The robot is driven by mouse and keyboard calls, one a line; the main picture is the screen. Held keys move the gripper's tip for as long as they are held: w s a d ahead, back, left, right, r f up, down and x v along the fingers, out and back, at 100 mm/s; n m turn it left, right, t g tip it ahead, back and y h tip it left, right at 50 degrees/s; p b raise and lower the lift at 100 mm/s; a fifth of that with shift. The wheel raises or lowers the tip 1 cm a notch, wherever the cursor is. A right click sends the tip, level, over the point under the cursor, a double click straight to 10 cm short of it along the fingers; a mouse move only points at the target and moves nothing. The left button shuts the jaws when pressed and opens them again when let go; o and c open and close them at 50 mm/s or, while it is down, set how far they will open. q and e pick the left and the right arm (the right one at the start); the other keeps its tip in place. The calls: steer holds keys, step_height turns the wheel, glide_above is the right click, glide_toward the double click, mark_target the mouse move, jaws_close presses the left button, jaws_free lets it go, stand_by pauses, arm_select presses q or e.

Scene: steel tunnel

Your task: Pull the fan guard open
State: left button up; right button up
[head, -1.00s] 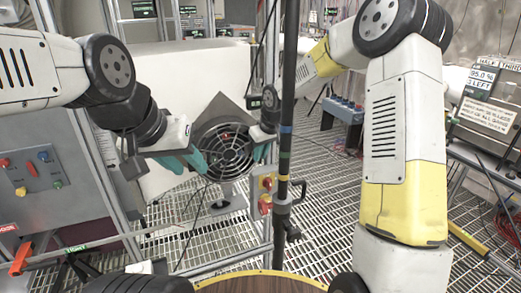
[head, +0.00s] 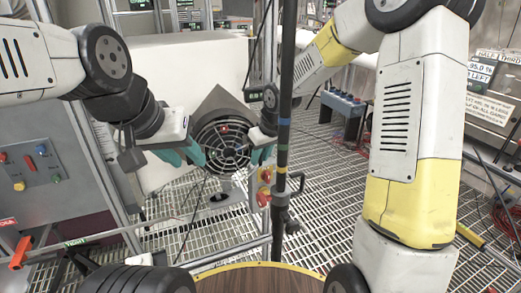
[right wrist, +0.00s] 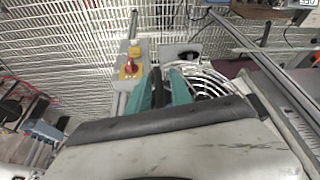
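The fan guard (head: 226,150) is a round grille of pale rings over a dark fan, on a dark housing (head: 216,102) in the middle of the head view. The guard looks closed against the fan. It shows partly in the right wrist view (right wrist: 206,80), just right of the teal fingers. My left gripper (head: 195,153) is at the guard's left side, its teal fingers apart. My right gripper (head: 262,153) is at the guard's right edge. In the right wrist view its fingers (right wrist: 162,88) stand apart with a dark gap between them. Contact with the guard cannot be told.
A dark vertical pole (head: 284,130) stands right of the fan, close to my right arm.

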stand_by(0.3)
steer(key=v, duration=0.7)
steer(key=shift+s+d+r, duration=0.1)
steer(key=shift+r, duration=0.3)
